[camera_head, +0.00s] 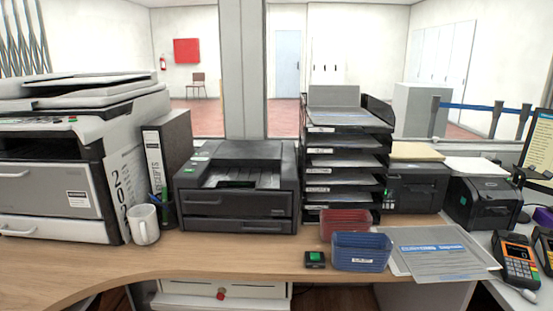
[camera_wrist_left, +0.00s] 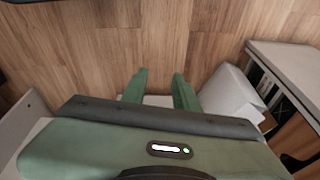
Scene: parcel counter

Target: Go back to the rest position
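My left gripper (camera_wrist_left: 161,84) shows only in the left wrist view. Its two green fingers stand apart with a clear gap, and nothing is held between them. A brown wood-grain surface (camera_wrist_left: 190,40) lies beyond the fingertips. Neither arm nor gripper shows in the head view. My right gripper is in no view.
The wooden counter (camera_head: 215,258) has bare room at its front left. A white block (camera_wrist_left: 232,95) stands right of my left gripper.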

